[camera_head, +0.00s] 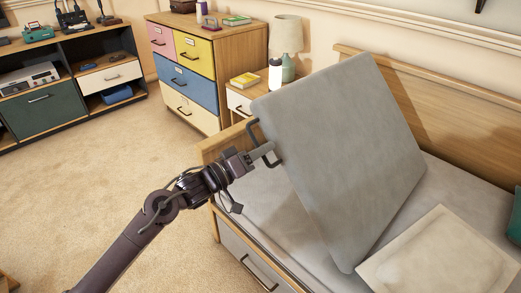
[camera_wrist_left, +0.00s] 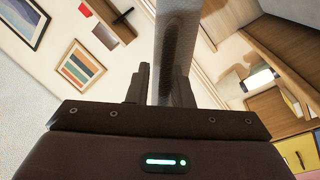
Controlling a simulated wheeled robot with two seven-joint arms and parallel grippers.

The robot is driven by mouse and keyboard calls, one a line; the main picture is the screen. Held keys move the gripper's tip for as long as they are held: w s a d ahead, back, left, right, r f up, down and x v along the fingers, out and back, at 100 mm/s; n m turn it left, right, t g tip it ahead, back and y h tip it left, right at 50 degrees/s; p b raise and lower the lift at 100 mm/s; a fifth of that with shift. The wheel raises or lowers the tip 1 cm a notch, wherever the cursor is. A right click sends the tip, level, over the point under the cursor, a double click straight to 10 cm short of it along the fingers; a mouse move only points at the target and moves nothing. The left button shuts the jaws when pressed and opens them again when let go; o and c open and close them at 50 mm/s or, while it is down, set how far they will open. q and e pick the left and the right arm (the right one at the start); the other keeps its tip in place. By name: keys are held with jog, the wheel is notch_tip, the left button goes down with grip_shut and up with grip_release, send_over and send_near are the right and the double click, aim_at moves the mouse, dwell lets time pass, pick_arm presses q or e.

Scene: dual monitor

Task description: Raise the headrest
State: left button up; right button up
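The headrest (camera_head: 335,150) is a large light-grey padded panel, tilted up steeply from the bed in the head view. Its lower edge meets the mattress near the pillow. My left gripper (camera_head: 264,154) is at the panel's left edge, with its arm reaching in from the lower left. In the left wrist view, the panel's edge (camera_wrist_left: 175,45) runs between the two dark fingers (camera_wrist_left: 160,88), which close on it from both sides. Part of the far finger is hidden by the panel in the head view. My right gripper is not in view.
A white pillow (camera_head: 440,258) lies on the mattress (camera_head: 265,210) at the lower right. The wooden headboard (camera_head: 460,105) stands behind the panel. A nightstand (camera_head: 240,98) with a lamp (camera_head: 288,40) and a colourful drawer chest (camera_head: 190,75) stand beyond. Carpet (camera_head: 85,190) is clear at left.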

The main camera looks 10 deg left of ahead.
pick_arm(q)
jog(key=shift+s+d+r, duration=0.1)
jog(key=shift+s, duration=0.05)
jog(key=v, duration=0.8)
jog(key=shift+p, duration=0.45)
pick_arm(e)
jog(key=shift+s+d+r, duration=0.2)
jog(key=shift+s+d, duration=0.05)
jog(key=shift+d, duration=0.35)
